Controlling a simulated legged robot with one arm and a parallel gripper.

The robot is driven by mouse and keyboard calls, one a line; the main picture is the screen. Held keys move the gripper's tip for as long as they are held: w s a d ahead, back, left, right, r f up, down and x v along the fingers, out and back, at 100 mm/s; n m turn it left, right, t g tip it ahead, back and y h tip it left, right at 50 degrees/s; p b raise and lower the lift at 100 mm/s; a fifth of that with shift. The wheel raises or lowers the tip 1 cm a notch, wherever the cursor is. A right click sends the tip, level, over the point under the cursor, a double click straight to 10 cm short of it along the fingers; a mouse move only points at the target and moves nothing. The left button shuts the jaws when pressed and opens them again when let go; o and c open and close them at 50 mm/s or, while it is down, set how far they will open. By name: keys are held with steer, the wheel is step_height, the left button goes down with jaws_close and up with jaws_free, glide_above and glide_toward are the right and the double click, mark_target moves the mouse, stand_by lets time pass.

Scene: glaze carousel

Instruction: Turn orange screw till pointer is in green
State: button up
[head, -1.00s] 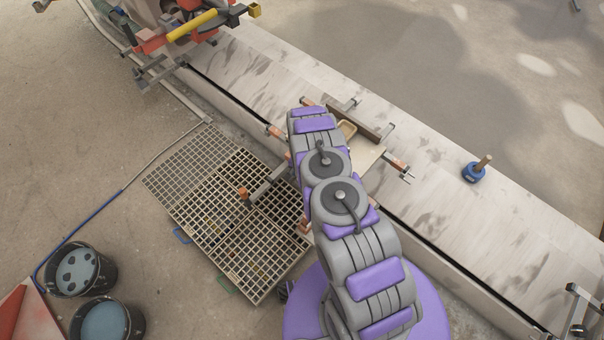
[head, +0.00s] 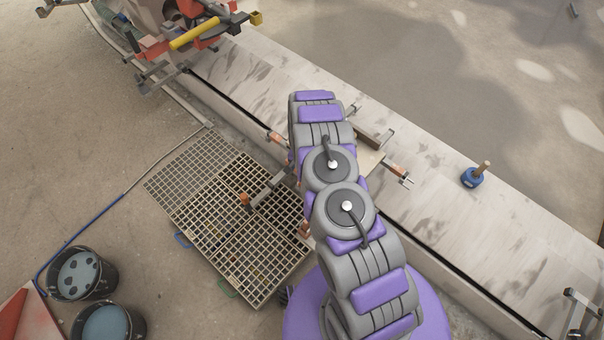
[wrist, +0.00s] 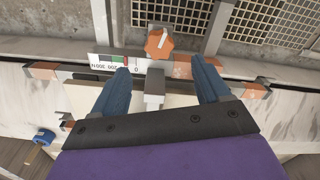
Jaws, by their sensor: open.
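The orange screw (wrist: 159,43) has a lobed knob with a pale mark, at the top middle of the wrist view. It also shows in the head view (head: 245,198), over the floor grating. A white scale plate (wrist: 103,64) with numbers and green and red patches lies to the knob's left. The pointer is too small to tell from the marks around it. My gripper (wrist: 160,66) is open, its two blue fingers spread on either side of the grey clamp bar (wrist: 154,88). The knob lies just beyond the fingertips, apart from them. In the head view my arm hides the gripper.
Other orange-padded clamps (head: 397,168) hold a wooden board on the pale ledge (head: 440,190). A blue object with a wooden handle (head: 473,175) stands on the ledge. Floor gratings (head: 245,240) and two buckets (head: 82,275) lie left of my arm.

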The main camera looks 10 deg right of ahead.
step_height(320, 180, up, 8)
steer(key=p, duration=0.1)
steer(key=shift+r, duration=0.25)
stand_by(0.4)
steer(key=s+a+r+n, duration=0.15)
steer(key=s+r, duration=0.35)
steer(key=r, duration=0.5)
steer(key=s+a+r+n, duration=0.15)
steer(key=s+r, duration=0.25)
steer(key=r, duration=0.6)
steer(key=s+r+n, duration=0.2)
steer(key=s+r, duration=0.3)
steer(key=r, duration=0.5)
steer(key=s+d+r, duration=0.1)
steer(key=s+r, duration=0.3)
steer(key=s, duration=0.5)
steer(key=s+d+r+n+g, duration=0.1)
steer(key=s+r, duration=0.3)
steer(key=s, duration=0.5)
steer(key=s+d+r+n, duration=0.1)
steer(key=s+r, duration=0.2)
steer(key=s, duration=0.7)
steer(key=shift+d+r+g+b, duration=0.2)
steer(key=shift+r+g+b, duration=0.2)
steer(key=shift+b, duration=0.05)
steer(key=shift+w, duration=0.1)
